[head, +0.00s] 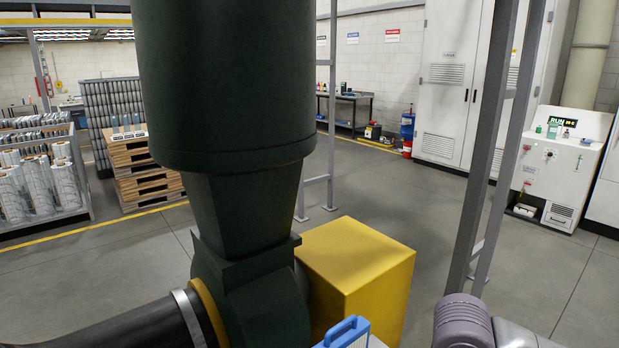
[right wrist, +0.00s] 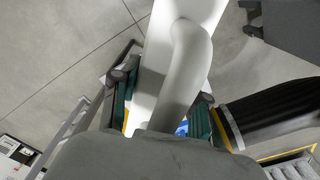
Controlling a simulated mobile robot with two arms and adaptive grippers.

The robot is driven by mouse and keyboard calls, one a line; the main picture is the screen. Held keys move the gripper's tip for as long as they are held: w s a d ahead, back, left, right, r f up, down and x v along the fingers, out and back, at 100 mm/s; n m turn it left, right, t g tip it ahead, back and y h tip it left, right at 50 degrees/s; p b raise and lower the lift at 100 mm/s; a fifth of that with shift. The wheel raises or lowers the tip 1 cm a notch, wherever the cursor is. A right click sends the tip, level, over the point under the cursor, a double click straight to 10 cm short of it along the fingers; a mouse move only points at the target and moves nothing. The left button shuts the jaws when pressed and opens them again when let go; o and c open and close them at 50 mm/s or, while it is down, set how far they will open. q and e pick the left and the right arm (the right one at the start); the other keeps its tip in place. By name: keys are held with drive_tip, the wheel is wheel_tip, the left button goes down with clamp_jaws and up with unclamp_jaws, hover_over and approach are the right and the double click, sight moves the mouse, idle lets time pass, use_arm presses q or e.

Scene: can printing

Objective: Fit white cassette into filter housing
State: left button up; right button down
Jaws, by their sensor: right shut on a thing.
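My right gripper (right wrist: 162,110) is shut on the cassette, but the grip itself is mostly hidden. A large dark green machine body (head: 238,185) with a black duct stands at the centre of the head view. I cannot tell which part is the filter housing opening. My left gripper is not in view.
A yellow box (head: 357,265) stands right beside the green body. A grey upright post (head: 487,150) rises at the right. A white machine (head: 562,165) with a lit panel stands farther right. Wooden pallets (head: 143,170) and roll racks are at the left.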

wheel_tip(320, 180, down, 6)
drive_tip(key=s+n+b, duration=0.1)
drive_tip(key=s+b, duration=0.1)
drive_tip(key=b, duration=0.4)
drive_tip(key=shift+s+d+r, duration=0.15)
drive_tip(key=shift+s+d, duration=0.1)
drive_tip(key=shift+d, duration=0.05)
